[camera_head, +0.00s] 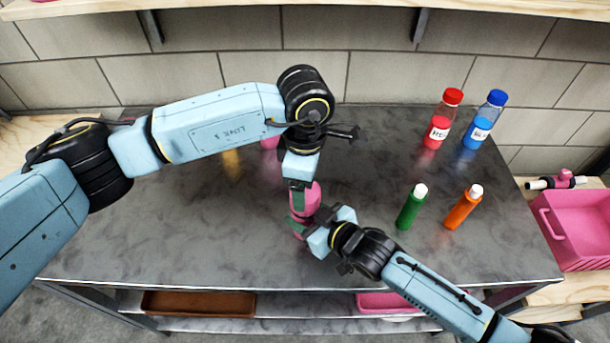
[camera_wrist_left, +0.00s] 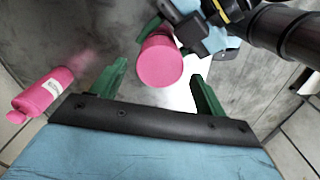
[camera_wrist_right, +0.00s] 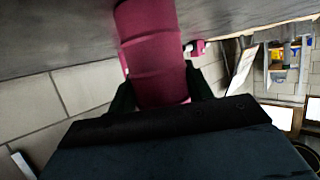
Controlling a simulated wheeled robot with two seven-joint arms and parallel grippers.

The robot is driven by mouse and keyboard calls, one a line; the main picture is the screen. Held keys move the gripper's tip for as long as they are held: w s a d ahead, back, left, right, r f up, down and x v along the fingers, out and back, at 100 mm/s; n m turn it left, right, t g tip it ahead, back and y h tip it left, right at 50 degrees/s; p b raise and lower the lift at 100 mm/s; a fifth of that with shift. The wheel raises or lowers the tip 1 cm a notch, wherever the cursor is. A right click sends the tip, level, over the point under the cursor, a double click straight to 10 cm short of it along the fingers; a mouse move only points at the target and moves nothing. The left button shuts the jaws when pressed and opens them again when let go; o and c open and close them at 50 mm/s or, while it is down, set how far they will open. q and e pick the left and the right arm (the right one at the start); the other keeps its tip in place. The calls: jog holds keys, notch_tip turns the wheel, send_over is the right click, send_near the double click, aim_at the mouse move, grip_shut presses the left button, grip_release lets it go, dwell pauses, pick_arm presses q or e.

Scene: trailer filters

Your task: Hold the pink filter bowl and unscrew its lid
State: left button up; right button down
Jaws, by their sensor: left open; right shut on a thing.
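The pink filter bowl with its lid (camera_head: 309,197) stands upright over the middle of the table, between my two grippers. My right gripper (camera_head: 300,228) comes from the lower right and is shut on the bowl's lower part; the right wrist view shows the pink body (camera_wrist_right: 155,60) between its fingers. My left gripper (camera_head: 304,197) points down from above, open around the top. In the left wrist view the round pink lid (camera_wrist_left: 160,62) lies between and beyond the green fingers, apart from them. The seam between lid and bowl is hard to make out.
A red-capped bottle (camera_head: 441,120) and a blue-capped bottle (camera_head: 484,120) stand at the back right. Green (camera_head: 410,208) and orange (camera_head: 463,208) bottles stand nearer. Another pink object (camera_head: 270,141) is partly hidden behind my left arm. A pink bin (camera_head: 578,232) sits at right.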

aim_at(305, 216)
pick_arm(q)
jog(key=m, duration=0.2)
jog(key=r+m, duration=0.1)
jog(key=m, duration=0.2)
jog(key=shift+r+m, duration=0.3)
jog(key=m, duration=0.2)
jog(key=r+m, duration=0.1)
jog(key=m, duration=0.2)
jog(key=shift+r, duration=0.1)
jog(key=shift+f, duration=3.95)
jog(key=shift+c, duration=0.4)
jog(key=c, duration=0.9)
jog(key=n, duration=0.5)
jog(key=shift+n, duration=0.3)
jog(key=n, duration=0.3)
jog(key=shift+r+n, duration=0.1)
jog(key=shift+n, duration=0.2)
jog(key=n, duration=0.4)
